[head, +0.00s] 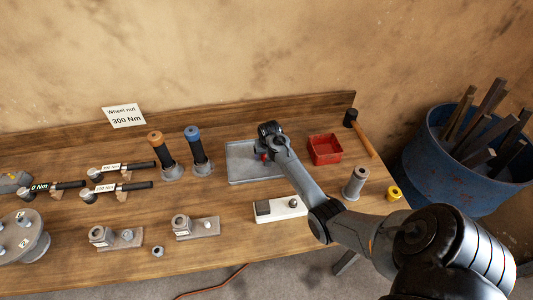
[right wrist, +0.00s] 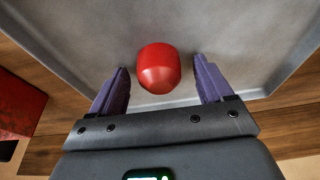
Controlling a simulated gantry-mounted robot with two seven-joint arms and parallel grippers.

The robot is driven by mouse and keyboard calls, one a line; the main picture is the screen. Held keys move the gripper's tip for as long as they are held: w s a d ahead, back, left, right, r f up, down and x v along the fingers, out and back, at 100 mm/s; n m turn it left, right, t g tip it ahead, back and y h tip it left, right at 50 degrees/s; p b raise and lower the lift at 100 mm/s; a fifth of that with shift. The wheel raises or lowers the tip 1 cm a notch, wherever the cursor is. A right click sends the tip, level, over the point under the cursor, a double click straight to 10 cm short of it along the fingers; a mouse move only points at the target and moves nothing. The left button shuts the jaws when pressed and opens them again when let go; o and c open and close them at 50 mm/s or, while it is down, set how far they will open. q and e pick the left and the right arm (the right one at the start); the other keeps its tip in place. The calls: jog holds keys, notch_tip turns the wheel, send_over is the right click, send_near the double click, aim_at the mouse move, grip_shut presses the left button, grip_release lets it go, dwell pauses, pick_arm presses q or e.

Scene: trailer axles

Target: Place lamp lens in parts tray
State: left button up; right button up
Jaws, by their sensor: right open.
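The lamp lens (right wrist: 158,68) is a small red, rounded piece in the right wrist view. It appears in or just above the shallow grey tray (right wrist: 258,50); whether it touches the floor is hard to tell. My right gripper (right wrist: 161,84) is open, with a purple finger on either side of the lens and a visible gap at each. In the head view my right gripper (head: 266,156) is over the grey tray (head: 240,172), and a bit of red shows beside it. My own arm hides part of the tray. My left gripper is not in view.
A red bin (head: 325,150) and a mallet (head: 361,133) are right of the tray. A white block (head: 279,209) lies in front. Blue-topped (head: 199,150) and orange-topped (head: 161,153) tools stand left. A blue drum (head: 465,165) stands beyond the bench's right end.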

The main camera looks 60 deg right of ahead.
jog(key=shift+r, duration=0.1)
jog(key=p+v, duration=0.1)
jog(key=v, duration=1.1)
